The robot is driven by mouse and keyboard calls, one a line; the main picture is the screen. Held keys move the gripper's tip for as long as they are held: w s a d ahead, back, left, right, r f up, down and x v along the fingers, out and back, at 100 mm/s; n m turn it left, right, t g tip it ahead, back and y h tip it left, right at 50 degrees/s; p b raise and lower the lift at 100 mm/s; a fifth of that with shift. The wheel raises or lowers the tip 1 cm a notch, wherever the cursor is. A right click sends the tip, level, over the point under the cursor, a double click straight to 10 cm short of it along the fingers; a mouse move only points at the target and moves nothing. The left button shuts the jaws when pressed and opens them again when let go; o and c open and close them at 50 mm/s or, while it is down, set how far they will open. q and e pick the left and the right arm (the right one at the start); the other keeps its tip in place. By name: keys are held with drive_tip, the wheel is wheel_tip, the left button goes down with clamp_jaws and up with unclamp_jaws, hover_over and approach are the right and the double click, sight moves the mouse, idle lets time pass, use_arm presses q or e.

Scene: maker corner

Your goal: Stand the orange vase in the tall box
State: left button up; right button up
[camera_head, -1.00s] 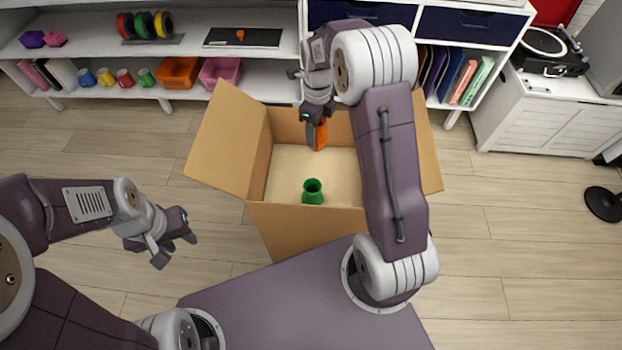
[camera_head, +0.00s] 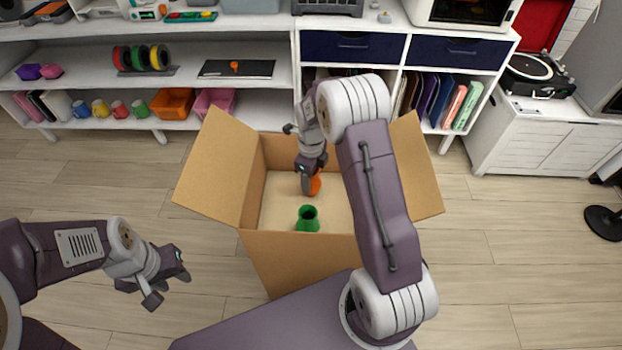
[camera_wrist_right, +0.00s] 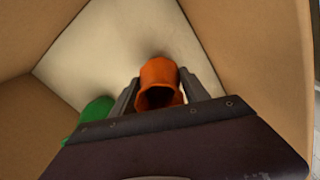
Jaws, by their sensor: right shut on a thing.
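The orange vase (camera_head: 315,184) is inside the tall box (camera_head: 285,243), toward its back wall. My right gripper (camera_head: 308,184) reaches down into the box and is shut on the vase. In the right wrist view the vase (camera_wrist_right: 158,82) is upright or nearly so between the two fingers (camera_wrist_right: 158,92), its mouth facing the camera. I cannot tell whether its base touches the box floor. My left gripper (camera_head: 168,281) is open and empty, outside the box to the left.
A green vase (camera_head: 307,219) stands in the box nearer the front wall; it also shows in the right wrist view (camera_wrist_right: 95,112). The box flaps (camera_head: 218,165) are spread open. A shelf (camera_head: 270,110) stands behind the box.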

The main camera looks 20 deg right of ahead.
drive_tip(key=shift+f, duration=0.15)
drive_tip(key=o, duration=1.5)
wheel_tip(320, 180, up, 12)
drive_tip(key=p, duration=0.4)
drive_tip(key=shift+r, duration=0.2)
drive_tip(key=shift+f, duration=0.1)
